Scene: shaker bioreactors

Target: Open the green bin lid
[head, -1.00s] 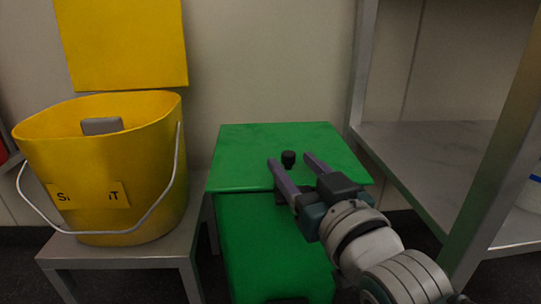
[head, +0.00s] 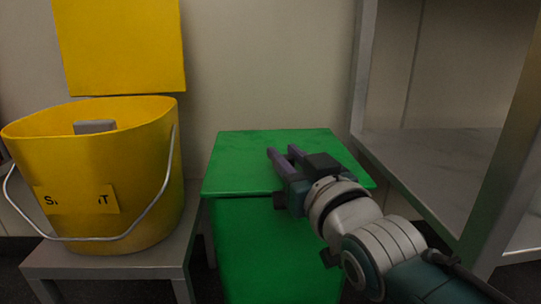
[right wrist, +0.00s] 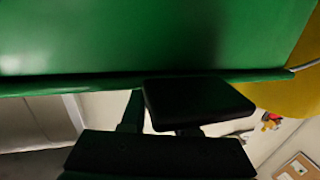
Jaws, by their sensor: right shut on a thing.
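The green bin (head: 255,250) stands in the middle of the head view. Its flat green lid (head: 235,165) lies on top and looks closed. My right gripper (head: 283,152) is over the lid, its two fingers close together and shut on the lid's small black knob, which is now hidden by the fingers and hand. In the right wrist view the green lid (right wrist: 110,35) fills the top, with its edge running across, and dark gripper parts show below it. My left gripper is not in view.
A yellow bucket (head: 105,225) with a wire handle stands on a grey stand (head: 110,262) left of the bin. A yellow panel (head: 120,45) is above it. A metal shelf unit (head: 430,160) stands close on the right. The space above the lid is clear.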

